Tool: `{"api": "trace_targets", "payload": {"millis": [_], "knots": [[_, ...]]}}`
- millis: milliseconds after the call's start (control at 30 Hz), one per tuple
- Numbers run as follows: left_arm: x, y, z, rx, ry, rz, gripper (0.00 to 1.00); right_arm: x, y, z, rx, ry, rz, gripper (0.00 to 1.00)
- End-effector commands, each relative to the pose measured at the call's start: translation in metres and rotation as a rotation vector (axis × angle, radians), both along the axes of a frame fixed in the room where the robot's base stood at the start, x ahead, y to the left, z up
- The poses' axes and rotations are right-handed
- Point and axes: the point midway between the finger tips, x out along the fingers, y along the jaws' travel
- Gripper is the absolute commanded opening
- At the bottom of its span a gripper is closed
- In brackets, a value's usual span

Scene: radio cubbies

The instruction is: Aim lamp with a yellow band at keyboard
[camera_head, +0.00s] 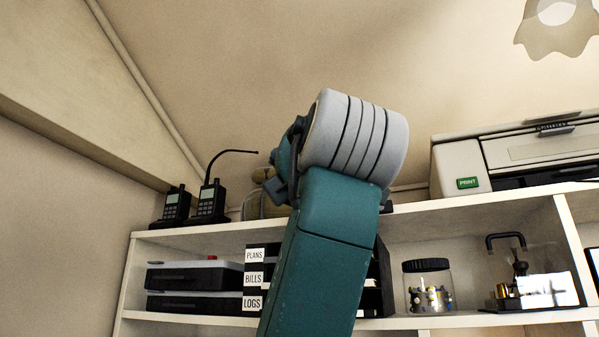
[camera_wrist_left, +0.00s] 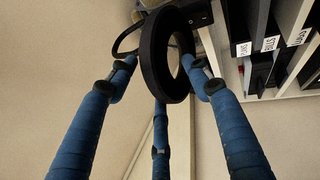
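Neither a lamp with a yellow band nor a keyboard shows in these views. My left gripper (camera_wrist_left: 163,78) shows in the left wrist view as three blue-wrapped fingers with dark joints, spread apart. A thick black ring (camera_wrist_left: 152,57) appears between their ends and overlaps them in the picture. I cannot tell whether the fingers touch or hold it. In the head view, a teal arm link of mine with a grey ribbed joint fills the middle and hides part of the shelf. No fingers show there, and my right gripper is not in view.
A white shelf (camera_head: 480,206) holds two radios (camera_head: 173,206) (camera_head: 208,204), a printer (camera_head: 457,168), labelled trays (camera_head: 255,279), a jar (camera_head: 429,289) and black cases (camera_head: 195,279). A scalloped translucent shade (camera_head: 556,30) hangs upper right. The wall above the shelf's middle is bare.

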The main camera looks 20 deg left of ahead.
Motion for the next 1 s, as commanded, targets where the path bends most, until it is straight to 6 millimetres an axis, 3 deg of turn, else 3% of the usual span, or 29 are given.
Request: {"api": "trace_targets", "payload": {"millis": [233,633,1000], "knots": [[-0.007,-0.004,-0.003,0.0,-0.001,-0.001,0.49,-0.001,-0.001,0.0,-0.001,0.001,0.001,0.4],[-0.058,-0.028,-0.023,0.001,0.0,-0.002,0.49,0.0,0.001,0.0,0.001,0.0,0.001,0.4],[-0.064,-0.03,-0.025,0.0,0.001,0.0,0.49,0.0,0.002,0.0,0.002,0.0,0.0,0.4]]}}
